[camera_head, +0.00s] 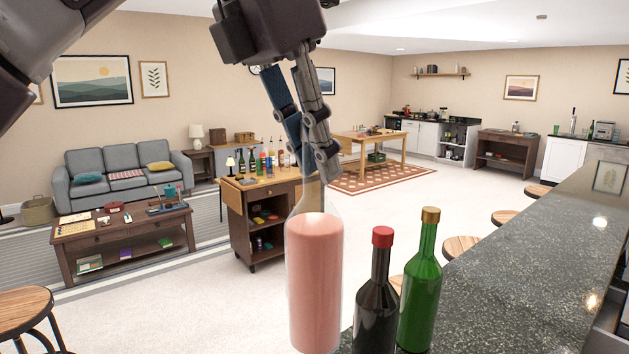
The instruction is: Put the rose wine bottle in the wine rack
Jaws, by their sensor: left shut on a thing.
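The rose wine bottle (314,285) is clear glass with pink wine and shows upright at the lower middle of the head view. My left gripper (315,165) comes down from above and is shut on its neck. The fingers hide part of the neck and the bottle's top. Its base is near the bottom of the picture, and I cannot tell whether it touches the counter. My right gripper is not in view. I cannot make out a wine rack in this view.
A dark bottle with a red cap (376,300) and a green bottle with a gold cap (419,285) stand close to the right of the rose bottle.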

